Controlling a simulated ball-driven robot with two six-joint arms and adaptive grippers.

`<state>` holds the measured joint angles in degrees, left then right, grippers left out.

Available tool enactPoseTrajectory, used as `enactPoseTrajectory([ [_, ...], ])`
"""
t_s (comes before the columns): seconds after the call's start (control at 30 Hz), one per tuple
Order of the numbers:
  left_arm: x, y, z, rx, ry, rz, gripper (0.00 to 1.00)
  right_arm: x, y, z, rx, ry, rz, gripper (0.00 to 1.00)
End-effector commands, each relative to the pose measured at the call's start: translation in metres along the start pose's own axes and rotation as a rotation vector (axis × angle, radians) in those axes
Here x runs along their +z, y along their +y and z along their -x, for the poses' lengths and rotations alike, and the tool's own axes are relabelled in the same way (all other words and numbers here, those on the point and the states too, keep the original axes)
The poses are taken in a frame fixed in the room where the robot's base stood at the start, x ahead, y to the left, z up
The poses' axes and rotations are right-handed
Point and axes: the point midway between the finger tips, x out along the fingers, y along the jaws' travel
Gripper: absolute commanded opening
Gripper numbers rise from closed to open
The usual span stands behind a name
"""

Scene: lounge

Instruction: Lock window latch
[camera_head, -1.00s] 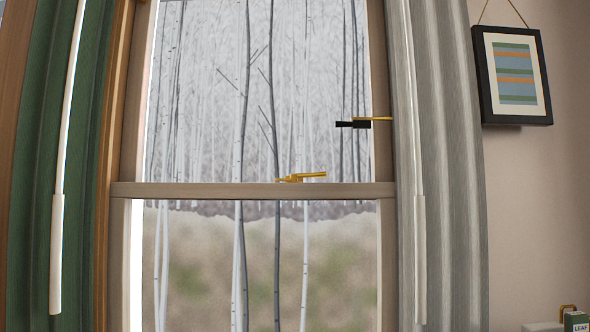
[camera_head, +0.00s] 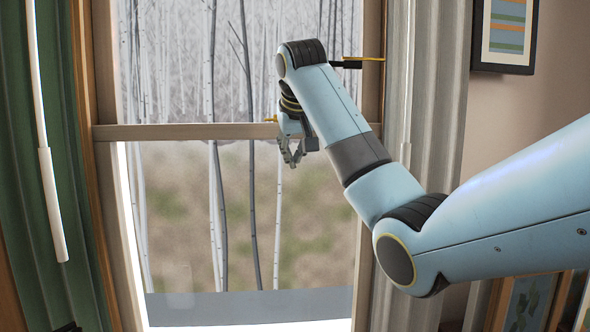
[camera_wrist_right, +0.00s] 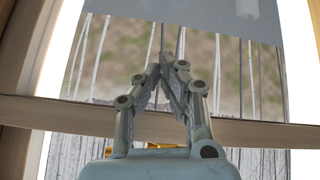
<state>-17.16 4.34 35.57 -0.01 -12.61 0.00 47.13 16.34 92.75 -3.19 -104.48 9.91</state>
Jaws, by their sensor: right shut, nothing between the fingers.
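The window latch (camera_head: 271,119) is brass coloured and sits on top of the window's middle rail (camera_head: 180,131). In the head view only a small tip of it shows, left of my right wrist, which hides the rest. In the right wrist view, gold parts of the latch (camera_wrist_right: 165,145) show behind the gripper's base, largely covered, so I cannot tell its lever's angle. My right gripper (camera_head: 293,163) hangs in front of the window with its fingertips just below the rail. In the right wrist view its fingers (camera_wrist_right: 168,62) meet at the tips, empty. My left gripper is not in view.
A black-and-gold fitting (camera_head: 346,64) sticks out at the right window frame, near my right arm. A green curtain (camera_head: 40,200) hangs left and a grey curtain (camera_head: 432,100) right. A framed picture (camera_head: 505,35) hangs on the right wall. The lower pane's left side is clear.

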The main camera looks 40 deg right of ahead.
Motion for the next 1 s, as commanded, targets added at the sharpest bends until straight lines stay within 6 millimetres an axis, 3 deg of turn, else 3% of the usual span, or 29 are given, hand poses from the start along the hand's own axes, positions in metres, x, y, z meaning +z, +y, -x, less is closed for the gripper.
enactPoseTrajectory([
  [0.03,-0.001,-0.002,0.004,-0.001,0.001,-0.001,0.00,-0.032,0.012,0.038,0.004,0.028,-0.041,0.00],
  [0.1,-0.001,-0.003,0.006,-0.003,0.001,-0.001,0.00,-0.059,0.026,0.073,0.007,0.046,-0.090,0.00],
  [0.2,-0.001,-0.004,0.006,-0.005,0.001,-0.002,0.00,-0.088,0.042,0.110,0.006,0.063,-0.144,0.00],
  [0.33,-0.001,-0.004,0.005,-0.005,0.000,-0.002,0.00,-0.107,0.053,0.133,0.002,0.071,-0.185,0.00],
  [0.57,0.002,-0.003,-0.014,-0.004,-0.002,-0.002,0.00,-0.110,0.055,0.128,0.001,0.074,-0.194,0.00],
  [0.87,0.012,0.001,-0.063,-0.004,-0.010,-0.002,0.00,-0.108,0.054,0.103,0.002,0.070,-0.191,0.00],
  [1.0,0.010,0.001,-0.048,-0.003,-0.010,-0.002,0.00,-0.116,0.056,0.079,0.004,0.069,-0.191,0.00],
])
